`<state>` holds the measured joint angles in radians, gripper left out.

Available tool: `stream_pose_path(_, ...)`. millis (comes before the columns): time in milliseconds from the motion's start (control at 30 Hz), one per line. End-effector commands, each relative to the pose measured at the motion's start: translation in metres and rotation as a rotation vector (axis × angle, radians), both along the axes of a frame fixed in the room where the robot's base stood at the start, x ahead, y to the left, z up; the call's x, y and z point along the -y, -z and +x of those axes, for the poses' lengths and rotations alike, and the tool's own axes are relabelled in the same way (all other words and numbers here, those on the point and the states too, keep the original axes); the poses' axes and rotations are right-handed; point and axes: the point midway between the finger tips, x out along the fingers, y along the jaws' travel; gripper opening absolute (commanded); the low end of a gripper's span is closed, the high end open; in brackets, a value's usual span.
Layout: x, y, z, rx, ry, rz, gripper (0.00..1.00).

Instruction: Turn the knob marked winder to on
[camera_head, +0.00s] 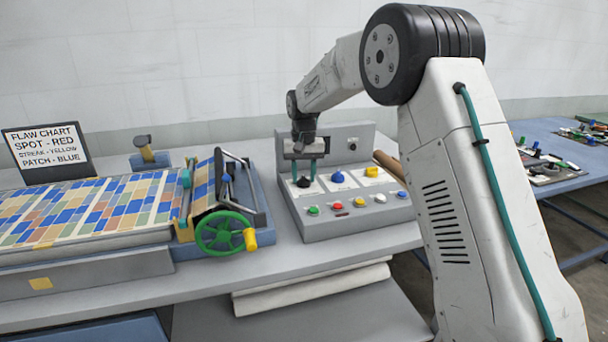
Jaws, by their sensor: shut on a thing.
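The grey control panel (335,222) stands on the table right of the patterned sheet. Its upper face has a black knob (303,182) at the left, a blue knob (337,177) in the middle and a yellow knob (371,172) at the right, each on a white plate. The plate lettering is too small to read, so I cannot tell which knob is marked winder. My gripper (304,176) points down over the left plate, its teal fingers on either side of the black knob and shut on it. The fingers partly hide the knob, and its pointing direction is unclear.
Several coloured buttons (337,206) line the panel's lower front. A green handwheel (221,233) with a yellow handle stands left of the panel. A brown roll (386,160) lies behind its right side. A flaw chart (47,151) stands at the far left.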

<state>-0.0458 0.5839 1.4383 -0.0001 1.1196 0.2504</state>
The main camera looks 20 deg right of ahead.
Motion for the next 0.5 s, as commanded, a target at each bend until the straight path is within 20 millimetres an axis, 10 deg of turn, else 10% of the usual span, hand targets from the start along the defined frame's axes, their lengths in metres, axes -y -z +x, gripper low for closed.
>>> stream_pose_path(500,-0.0001,-0.0007,0.0002,0.001,0.478,0.001,0.14)
